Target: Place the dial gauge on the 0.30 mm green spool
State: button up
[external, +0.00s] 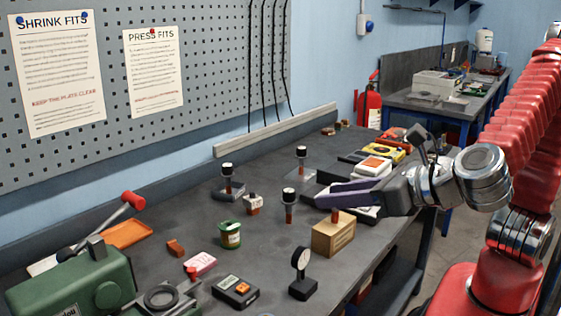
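The dial gauge (301,258) has a round white face on a black block base and stands upright on the bench near its front edge. The green spool (230,236) with a pale label stands upright to its left and farther back; its label is too small to read. Nothing sits on the spool's top. My gripper (322,199) reaches in from the right, its dark purple fingers pointing left above a wooden block, behind and above the gauge and apart from it. The fingers overlap from this side, so their gap is hidden.
The wooden block (333,238) stands right of the gauge with a reddish peg on top, close under my fingers. A black box with an orange button (236,291), a pink block (201,263) and a green machine (75,285) lie left. Several black-topped posts (289,203) stand behind.

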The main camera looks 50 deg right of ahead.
jog(key=w+d+m+g+h, duration=0.45)
jog(key=m+g, duration=0.25)
jog(key=m, duration=0.4)
jog(key=w+a+r+m+g+y, duration=0.2)
jog(key=w+a+m+g+y, duration=0.25)
jog(key=m+g, duration=0.25)
jog(key=shift+s+a+f, duration=0.1)
jog(key=shift+s+f, duration=0.1)
jog(key=shift+f, duration=0.55)
jog(key=shift+s+a+f, duration=0.1)
jog(key=shift+s+f, duration=0.05)
jog(key=shift+f, duration=0.65)
jog(key=shift+s+f, duration=0.2)
jog(key=shift+f, duration=0.55)
